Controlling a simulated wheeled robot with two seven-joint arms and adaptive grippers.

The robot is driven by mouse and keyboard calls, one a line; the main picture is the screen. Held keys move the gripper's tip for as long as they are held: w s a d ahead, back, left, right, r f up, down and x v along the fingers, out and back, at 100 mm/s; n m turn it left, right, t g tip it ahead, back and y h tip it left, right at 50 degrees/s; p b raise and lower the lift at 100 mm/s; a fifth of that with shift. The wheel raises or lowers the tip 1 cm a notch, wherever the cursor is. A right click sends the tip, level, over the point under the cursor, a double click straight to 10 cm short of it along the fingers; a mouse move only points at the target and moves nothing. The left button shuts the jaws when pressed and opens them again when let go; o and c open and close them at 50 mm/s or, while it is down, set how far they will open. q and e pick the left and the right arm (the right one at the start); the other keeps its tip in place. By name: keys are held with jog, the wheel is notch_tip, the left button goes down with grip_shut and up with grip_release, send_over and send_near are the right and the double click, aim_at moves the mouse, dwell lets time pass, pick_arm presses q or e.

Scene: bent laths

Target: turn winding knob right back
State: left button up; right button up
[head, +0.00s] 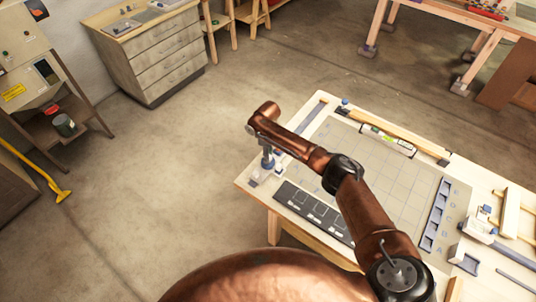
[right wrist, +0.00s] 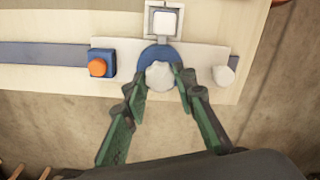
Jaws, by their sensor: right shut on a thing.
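The winding knob (right wrist: 159,75) is a whitish, lobed knob in front of a blue round base, in the right wrist view. My right gripper (right wrist: 160,82) is shut on it, with one dark green finger on each side of the knob. In the head view my right gripper (head: 266,160) is at the left corner of the worktable, mostly hidden by my own arm. The knob cannot be made out in the head view. My left gripper is in neither view.
An orange button on a blue block (right wrist: 98,67) is left of the knob and a white cylinder (right wrist: 224,76) is right of it. The worktable (head: 258,188) carries a grid mat (head: 400,185), a dark slotted panel (head: 312,212) and a blue lettered rack (head: 436,215).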

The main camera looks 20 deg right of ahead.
jog(key=n, duration=0.5)
jog(key=shift+a+n, duration=0.1)
jog(key=shift+n, duration=0.2)
jog(key=n, duration=1)
jog(key=shift+n+b, duration=0.35)
jog(key=shift+n, duration=0.05)
jog(key=shift+n+b, duration=0.4)
jog(key=shift+n, duration=1.7)
jog(key=o, duration=1.2)
jog(key=shift+c, duration=0.2)
